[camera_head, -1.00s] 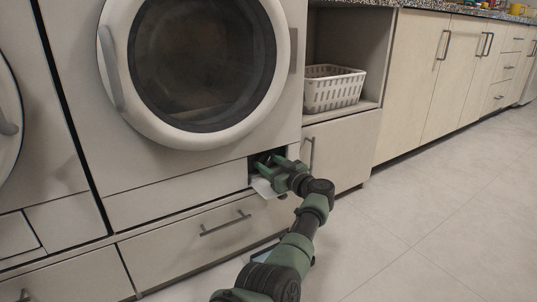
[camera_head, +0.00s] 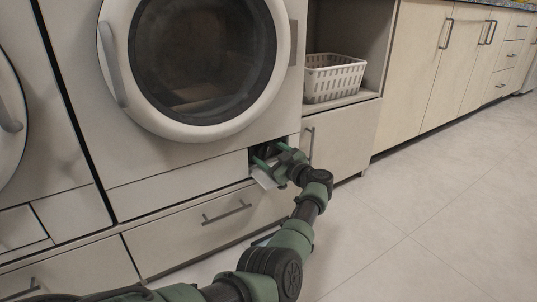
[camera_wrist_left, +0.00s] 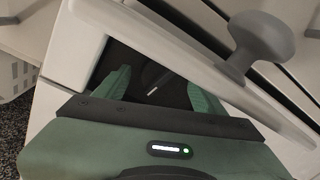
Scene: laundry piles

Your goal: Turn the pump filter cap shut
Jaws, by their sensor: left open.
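The pump filter recess (camera_head: 256,153) is a small dark opening at the lower right of the washing machine's front, with its white flap (camera_head: 263,178) hanging open below. My left gripper (camera_head: 264,160) is at this opening, its green fingers apart and pointing in. In the left wrist view, the gripper (camera_wrist_left: 160,88) is open, with one finger on each side of the dark recess. A dark shape with a short pale mark, apparently the filter cap (camera_wrist_left: 153,78), lies between the fingers. Its outline is too dark to tell whether it touches them. My right gripper is not in view.
The washing machine's round door (camera_head: 202,60) is shut above. A drawer (camera_head: 180,235) with a bar handle is below. A white basket (camera_head: 334,80) stands in the niche at right. A grey knob-shaped handle (camera_wrist_left: 262,42) is near the gripper. The floor (camera_head: 430,220) at right is clear.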

